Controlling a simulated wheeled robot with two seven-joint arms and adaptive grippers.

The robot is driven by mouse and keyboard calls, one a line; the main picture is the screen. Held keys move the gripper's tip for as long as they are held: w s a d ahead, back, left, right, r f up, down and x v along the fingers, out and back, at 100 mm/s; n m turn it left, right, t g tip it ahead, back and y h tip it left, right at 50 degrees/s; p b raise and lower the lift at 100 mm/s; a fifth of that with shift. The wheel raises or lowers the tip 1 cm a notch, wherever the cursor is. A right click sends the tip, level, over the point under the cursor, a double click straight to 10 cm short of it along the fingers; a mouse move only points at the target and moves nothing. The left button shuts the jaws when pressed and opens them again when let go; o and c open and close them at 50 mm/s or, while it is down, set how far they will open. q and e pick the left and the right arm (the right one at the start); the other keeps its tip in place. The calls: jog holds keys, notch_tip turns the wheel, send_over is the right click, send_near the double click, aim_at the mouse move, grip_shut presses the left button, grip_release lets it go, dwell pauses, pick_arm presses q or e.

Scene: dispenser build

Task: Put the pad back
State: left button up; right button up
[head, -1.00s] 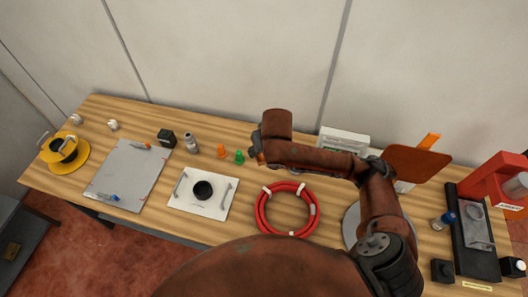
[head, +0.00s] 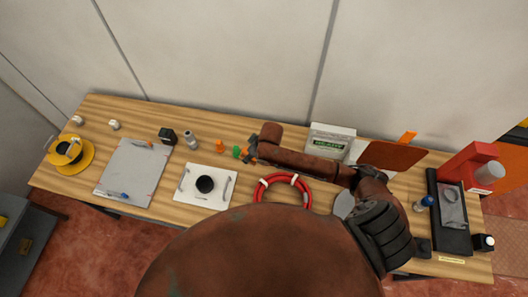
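No object here is clearly marked as the pad. A black round piece (head: 205,184) sits on a white plate (head: 221,197) with two handles, left of the table's middle. A flat grey board (head: 128,172) lies further left. My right gripper (head: 250,150) is at the left end of my arm, beside a small green piece (head: 237,151) and above the table's back half. Its fingers are small and partly hidden by the arm, so I cannot tell whether they are open or hold anything. My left gripper is out of view.
A red hose ring (head: 265,188) lies partly hidden behind my body. A white box (head: 331,138) stands at the back. A red machine (head: 468,165) and black tray (head: 440,230) are at the right. A yellow spool (head: 85,165) is at the far left.

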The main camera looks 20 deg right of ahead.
jog(key=w+d+f, duration=0.1)
jog(key=d+f, duration=0.1)
jog(key=w+d+f, duration=0.1)
jog(key=d+f, duration=0.1)
jog(key=d, duration=0.1)
jog(key=w+d+f, duration=0.2)
jog(key=f, duration=0.1)
jog(key=shift+d+f+p, duration=0.1)
jog(key=shift+d+p, duration=0.25)
jog(key=shift+p, duration=0.05)
jog(key=f, duration=0.3)
jog(key=shift+d, duration=0.2)
jog(key=shift+f, duration=0.35)
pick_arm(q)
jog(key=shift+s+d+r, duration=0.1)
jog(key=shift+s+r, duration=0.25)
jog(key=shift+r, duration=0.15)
pick_arm(e)
jog(key=shift+f, duration=0.1)
jog(key=o, duration=0.9)
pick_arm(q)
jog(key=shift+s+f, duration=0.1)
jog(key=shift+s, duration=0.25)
pick_arm(e)
jog(key=shift+o, duration=0.6)
